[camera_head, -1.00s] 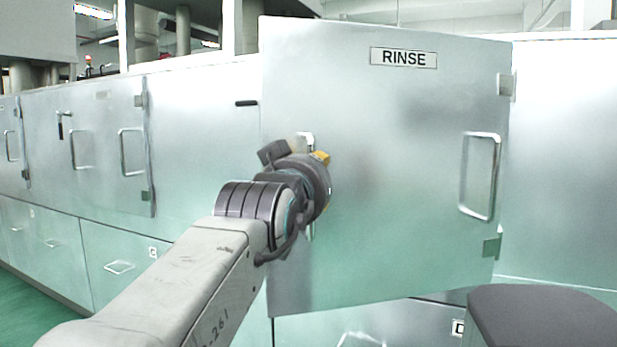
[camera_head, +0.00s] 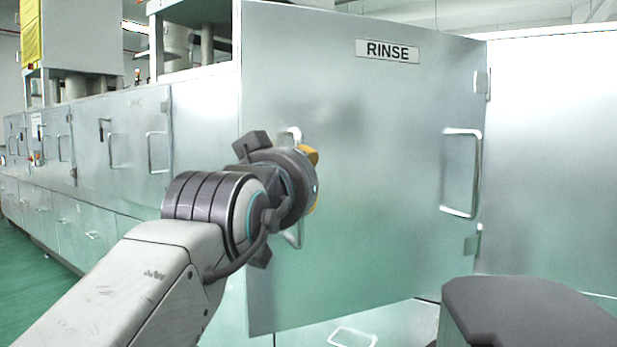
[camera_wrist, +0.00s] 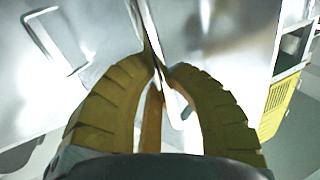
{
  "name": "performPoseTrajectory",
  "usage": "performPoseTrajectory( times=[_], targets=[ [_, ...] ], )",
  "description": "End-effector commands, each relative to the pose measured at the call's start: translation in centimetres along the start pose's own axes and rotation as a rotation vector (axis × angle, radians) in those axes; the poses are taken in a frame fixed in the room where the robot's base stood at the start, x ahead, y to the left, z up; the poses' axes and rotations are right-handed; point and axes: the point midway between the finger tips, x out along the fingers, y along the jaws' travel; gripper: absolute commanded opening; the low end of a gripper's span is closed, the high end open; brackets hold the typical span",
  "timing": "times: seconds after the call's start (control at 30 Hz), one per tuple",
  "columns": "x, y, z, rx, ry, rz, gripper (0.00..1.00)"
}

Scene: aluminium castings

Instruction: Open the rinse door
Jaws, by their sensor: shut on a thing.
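The rinse door (camera_head: 370,220) is a flat metal panel with a RINSE label (camera_head: 388,51) near its top. It stands ajar, hinged on the right, with its left edge swung out towards me. My gripper (camera_head: 308,175) is at the handle (camera_head: 292,135) near that free edge and hides the handle's middle. In the wrist view, the yellow fingers of my gripper (camera_wrist: 160,66) are closed together on the narrow bar of the handle (camera_wrist: 149,28). A second upright handle (camera_head: 476,172) is on the door near the hinges; nothing touches it.
A row of metal cabinets (camera_head: 90,150) with handles runs back on the left, beside green floor (camera_head: 30,270). A dark, flat-topped shape (camera_head: 530,310) is at the lower right. A yellow slatted thing (camera_wrist: 280,105) shows right in the wrist view.

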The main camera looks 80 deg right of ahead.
Motion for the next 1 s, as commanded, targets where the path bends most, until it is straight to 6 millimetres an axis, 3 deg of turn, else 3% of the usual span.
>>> performPoseTrajectory(
  times=[0.47, 0.5, 0.8, 1.0],
  targets=[
    [-0.16, -0.28, -0.11, 0.002, 0.002, -0.007, 0.00],
    [-0.16, -0.28, -0.10, 0.002, 0.002, -0.008, 0.17],
    [-0.08, -0.22, -0.02, 0.001, 0.000, -0.006, 0.44],
    [-0.05, -0.19, 0.00, 0.001, 0.000, -0.005, 0.47]
  ],
)
